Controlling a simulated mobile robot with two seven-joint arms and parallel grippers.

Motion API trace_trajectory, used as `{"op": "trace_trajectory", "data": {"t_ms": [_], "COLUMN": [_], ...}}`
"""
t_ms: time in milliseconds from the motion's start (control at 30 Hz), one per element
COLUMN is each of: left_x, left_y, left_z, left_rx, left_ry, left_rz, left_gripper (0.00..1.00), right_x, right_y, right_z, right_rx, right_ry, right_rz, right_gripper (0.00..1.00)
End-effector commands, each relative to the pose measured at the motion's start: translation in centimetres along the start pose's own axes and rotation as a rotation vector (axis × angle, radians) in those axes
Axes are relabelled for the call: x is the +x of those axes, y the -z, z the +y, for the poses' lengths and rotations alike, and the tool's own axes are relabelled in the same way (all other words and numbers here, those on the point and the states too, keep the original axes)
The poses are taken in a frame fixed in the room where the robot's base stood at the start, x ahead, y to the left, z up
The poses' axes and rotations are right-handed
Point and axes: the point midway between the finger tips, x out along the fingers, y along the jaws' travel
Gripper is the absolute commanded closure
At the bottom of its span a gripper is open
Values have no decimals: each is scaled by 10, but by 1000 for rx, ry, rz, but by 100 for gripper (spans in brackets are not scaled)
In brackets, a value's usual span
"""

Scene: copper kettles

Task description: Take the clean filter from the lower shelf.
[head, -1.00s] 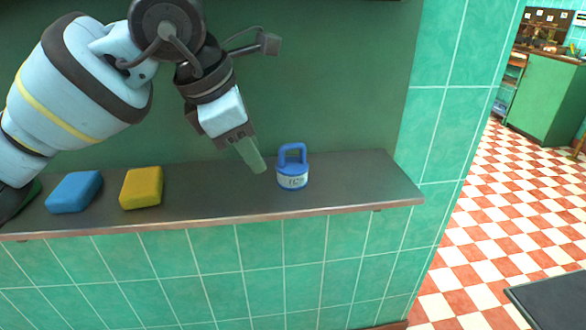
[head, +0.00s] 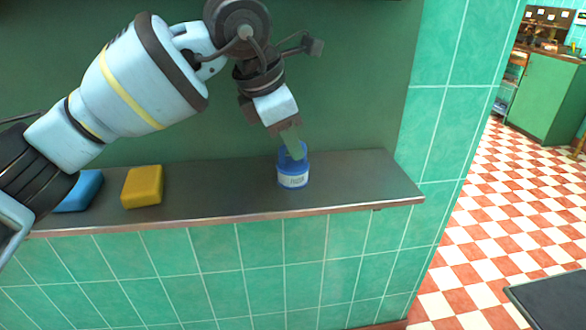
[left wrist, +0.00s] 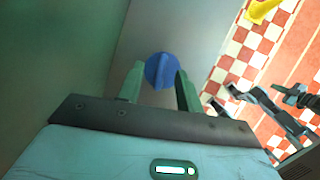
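The filter (head: 293,178) is a small blue and white canister with a blue handle on top and a white label. It stands upright on the grey shelf (head: 228,197), toward its right end. In the left wrist view the blue filter top (left wrist: 161,70) shows between the fingertips. My left gripper (head: 292,148) is directly above the filter, pointing down, and its green fingers hide part of the handle. In the left wrist view its fingers (left wrist: 160,78) are apart, one on each side of the filter top. I cannot tell whether they touch it. My right gripper is not clearly seen.
A yellow block (head: 142,187) and a blue block (head: 82,190) lie on the shelf at the left, the blue one partly behind my arm. A green tiled wall (head: 440,120) closes off the right end. The shelf between the yellow block and the filter is clear.

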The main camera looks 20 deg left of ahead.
Motion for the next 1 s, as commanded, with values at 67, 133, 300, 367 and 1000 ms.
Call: {"op": "trace_trajectory", "data": {"t_ms": [67, 133, 300, 367, 1000], "left_x": [1, 1, 1, 1, -1], "left_y": [0, 0, 0, 0, 0], "left_z": [0, 0, 0, 0, 0], "left_rx": [0, 0, 1, 1, 1], "left_ry": [-1, -1, -1, -1, -1], "left_rz": [-2, -2, -2, -2, -3], "left_gripper": [64, 64, 73, 81, 100], "right_x": [0, 0, 0, 0, -1], "right_y": [0, 0, 0, 0, 0], "right_z": [0, 0, 0, 0, 0], "right_rx": [0, 0, 0, 0, 0], "right_ry": [0, 0, 0, 0, 0], "right_rz": [-1, -1, -1, -1, -1], "right_gripper": [100, 100, 100, 100, 100]}}
